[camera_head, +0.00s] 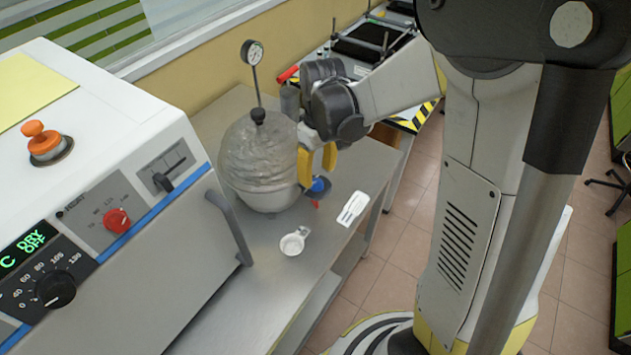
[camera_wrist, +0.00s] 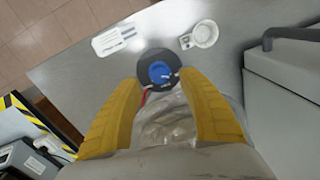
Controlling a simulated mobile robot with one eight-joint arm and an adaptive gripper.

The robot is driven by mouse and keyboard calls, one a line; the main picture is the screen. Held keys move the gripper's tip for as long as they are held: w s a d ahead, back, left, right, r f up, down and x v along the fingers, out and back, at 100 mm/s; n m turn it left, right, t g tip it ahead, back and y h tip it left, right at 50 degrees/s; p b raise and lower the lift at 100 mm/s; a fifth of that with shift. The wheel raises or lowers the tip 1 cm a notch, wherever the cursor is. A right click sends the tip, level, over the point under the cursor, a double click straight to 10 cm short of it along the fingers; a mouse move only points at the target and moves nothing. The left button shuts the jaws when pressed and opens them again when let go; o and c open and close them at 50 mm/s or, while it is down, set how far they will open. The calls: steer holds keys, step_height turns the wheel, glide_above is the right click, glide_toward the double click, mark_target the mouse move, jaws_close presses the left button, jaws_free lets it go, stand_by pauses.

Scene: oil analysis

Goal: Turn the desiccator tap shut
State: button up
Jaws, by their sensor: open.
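The desiccator (camera_head: 258,160) is a cloudy, rounded vessel on the metal bench, with a gauge (camera_head: 252,53) on a stem at its top. Its tap (camera_head: 319,186) has a blue centre on a dark round body and sits low on the vessel's right side. In the wrist view the tap (camera_wrist: 160,71) lies ahead of and between my yellow fingertips. My gripper (camera_head: 318,165) is open beside the vessel, with its fingers just above the tap. In the wrist view the fingers (camera_wrist: 163,95) are spread, and I see nothing held. A small red part shows beside the tap.
A white cup with a handle (camera_head: 294,241) and a white labelled item (camera_head: 353,208) lie on the bench (camera_head: 275,290) near the tap. A large white oven (camera_head: 130,190) with a bar handle stands to the left. The bench front is clear.

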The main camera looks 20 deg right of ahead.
mark_target(317, 181)
steer(key=shift+a+f+b, duration=0.1)
steer(key=shift+f+b, duration=0.25)
steer(key=shift+f, duration=1.45)
steer(key=shift+c, duration=0.2)
jaws_close()
steer(key=shift+m, duration=0.3)
steer(key=m+b, duration=0.1)
steer(key=m, duration=0.4)
steer(key=shift+m, duration=0.3)
steer(key=m, duration=0.5)
steer(key=shift+m+t, duration=0.3)
